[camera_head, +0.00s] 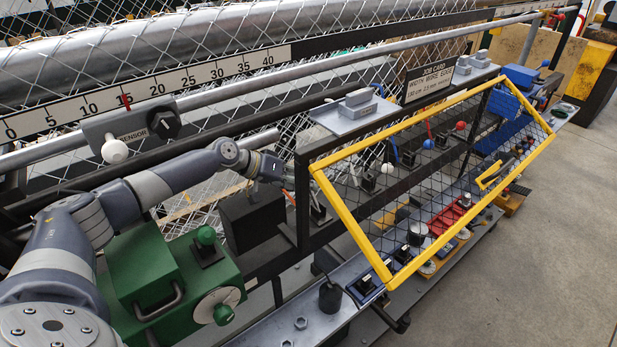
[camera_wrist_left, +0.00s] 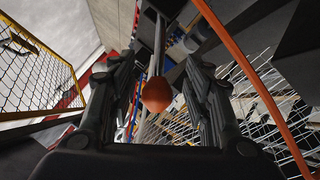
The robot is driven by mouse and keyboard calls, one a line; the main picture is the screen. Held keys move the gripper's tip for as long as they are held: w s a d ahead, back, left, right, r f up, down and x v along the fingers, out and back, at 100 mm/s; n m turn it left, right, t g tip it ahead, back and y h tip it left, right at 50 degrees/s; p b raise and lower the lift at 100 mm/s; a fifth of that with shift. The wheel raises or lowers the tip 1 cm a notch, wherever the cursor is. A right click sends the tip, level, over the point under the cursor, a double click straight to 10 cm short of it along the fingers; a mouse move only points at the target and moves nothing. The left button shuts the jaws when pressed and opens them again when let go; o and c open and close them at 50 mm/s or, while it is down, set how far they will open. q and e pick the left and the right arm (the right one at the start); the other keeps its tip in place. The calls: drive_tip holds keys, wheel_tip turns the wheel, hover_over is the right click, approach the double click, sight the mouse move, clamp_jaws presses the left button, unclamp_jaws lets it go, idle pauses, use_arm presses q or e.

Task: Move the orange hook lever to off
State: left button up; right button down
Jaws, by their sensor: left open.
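My left gripper (camera_head: 272,168) reaches in from the left, behind the top corner of the yellow-framed guard. In the left wrist view it is open (camera_wrist_left: 158,62), with one dark finger on each side. A rounded orange knob (camera_wrist_left: 156,95), apparently the end of the orange hook lever, shows between the fingers, and I cannot tell whether it touches them. In the head view a short orange piece (camera_head: 289,198) shows just below the gripper. The lever's base and its on or off position are hidden. My right gripper is not in view.
The yellow-framed mesh guard (camera_head: 348,215) stands right of the gripper. A dark frame post (camera_head: 302,205) is close beside it. Levers with white, blue and red knobs (camera_head: 460,126) sit behind the guard. A long orange bar (camera_wrist_left: 250,75) crosses the left wrist view's right side.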

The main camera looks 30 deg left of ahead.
use_arm(q)
drive_tip(key=shift+x, duration=1.1)
clamp_jaws()
